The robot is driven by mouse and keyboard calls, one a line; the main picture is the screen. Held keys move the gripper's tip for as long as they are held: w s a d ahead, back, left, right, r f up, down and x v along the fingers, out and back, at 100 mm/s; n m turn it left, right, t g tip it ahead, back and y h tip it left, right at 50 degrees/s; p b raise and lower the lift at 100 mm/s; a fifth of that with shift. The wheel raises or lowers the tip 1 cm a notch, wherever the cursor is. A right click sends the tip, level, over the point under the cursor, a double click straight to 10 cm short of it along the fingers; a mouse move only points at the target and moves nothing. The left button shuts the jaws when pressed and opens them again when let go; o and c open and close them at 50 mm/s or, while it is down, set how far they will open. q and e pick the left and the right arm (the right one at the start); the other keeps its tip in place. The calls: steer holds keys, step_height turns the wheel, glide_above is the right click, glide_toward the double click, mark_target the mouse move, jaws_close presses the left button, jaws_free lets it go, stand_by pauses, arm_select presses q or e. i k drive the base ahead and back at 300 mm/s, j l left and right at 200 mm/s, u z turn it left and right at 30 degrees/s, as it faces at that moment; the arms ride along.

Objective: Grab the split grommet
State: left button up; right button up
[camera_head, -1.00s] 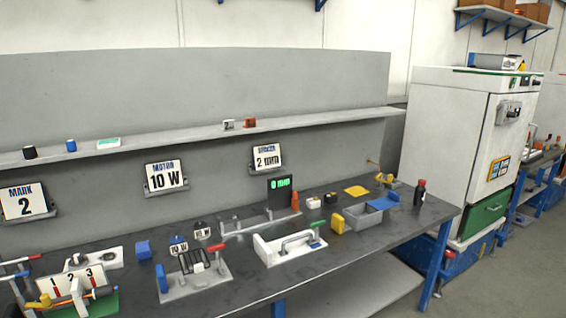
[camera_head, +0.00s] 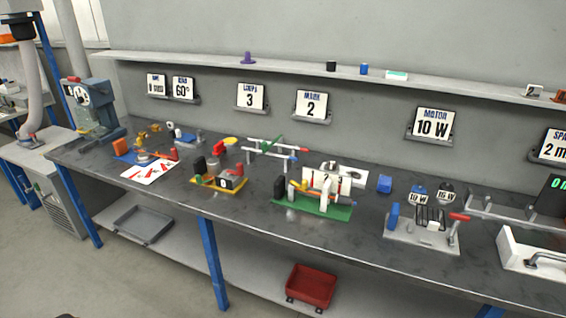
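I cannot make out a split grommet for certain; the parts on the bench are too small to tell. A small purple piece with a wide base and narrow top (camera_head: 248,58) stands on the wall shelf. A black piece (camera_head: 332,67) and a blue piece (camera_head: 364,69) stand farther right on that shelf. Neither of my grippers is in view.
The long dark workbench (camera_head: 330,250) carries several fixtures, including a green-based one (camera_head: 340,212) and a yellow-based one (camera_head: 236,190). A grey press-like machine (camera_head: 92,108) stands at its left end. A red bin (camera_head: 311,287) sits on the lower shelf. Floor at lower left is clear.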

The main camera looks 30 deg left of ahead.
mark_target(331, 165)
steer(key=u, duration=0.95)
